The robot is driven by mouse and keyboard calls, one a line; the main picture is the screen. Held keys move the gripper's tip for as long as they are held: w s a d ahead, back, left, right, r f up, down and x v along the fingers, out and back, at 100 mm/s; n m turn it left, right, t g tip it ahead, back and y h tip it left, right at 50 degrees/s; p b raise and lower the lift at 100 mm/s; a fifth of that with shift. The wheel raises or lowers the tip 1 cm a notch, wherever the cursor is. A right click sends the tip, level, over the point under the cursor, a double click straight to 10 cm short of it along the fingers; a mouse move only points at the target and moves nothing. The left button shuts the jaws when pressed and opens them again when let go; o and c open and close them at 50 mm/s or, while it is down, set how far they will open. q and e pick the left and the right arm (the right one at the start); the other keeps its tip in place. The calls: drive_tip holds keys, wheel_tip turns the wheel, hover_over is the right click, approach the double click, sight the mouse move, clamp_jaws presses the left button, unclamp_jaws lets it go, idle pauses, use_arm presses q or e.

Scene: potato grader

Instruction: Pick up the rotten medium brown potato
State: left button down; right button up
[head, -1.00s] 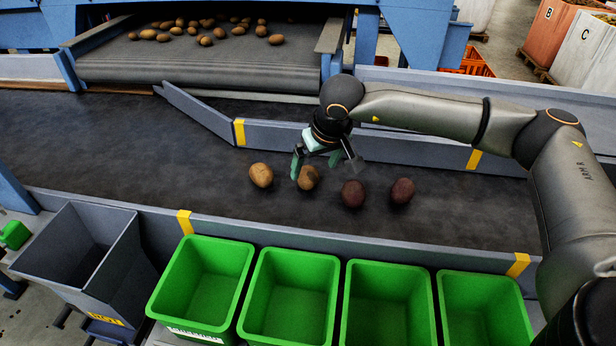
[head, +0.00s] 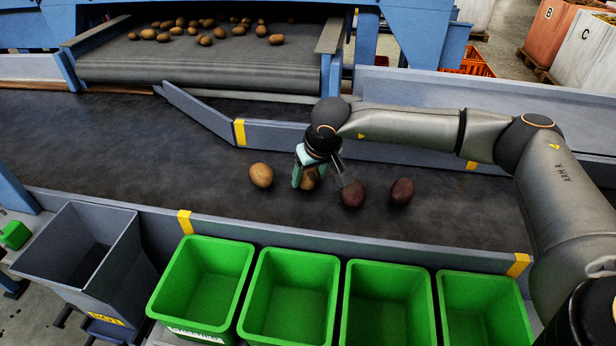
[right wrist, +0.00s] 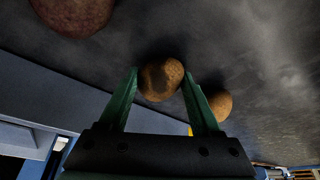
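The brown potato with a dark patch (head: 308,181) lies on the dark belt, second from the left in a row, partly hidden by my right gripper. In the right wrist view the same potato (right wrist: 161,80) shows its dark blotch between the fingertips. My right gripper (head: 320,180) is open and low over it, one finger on each side; it also shows in the right wrist view (right wrist: 164,82). I cannot tell whether the fingers touch the potato. My left gripper is not in view.
A plain brown potato (head: 261,175) lies to the left, two dark red potatoes (head: 352,195) (head: 402,191) to the right. Green bins (head: 290,252) and a grey bin (head: 118,265) stand in front of the belt's low wall (head: 330,233). The belt's left part is clear.

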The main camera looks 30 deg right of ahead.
sight(309, 172)
drive_tip(key=c, duration=0.9)
drive_tip(key=shift+o, duration=0.2)
wheel_tip(309, 172, up, 10)
drive_tip(key=shift+r, duration=0.1)
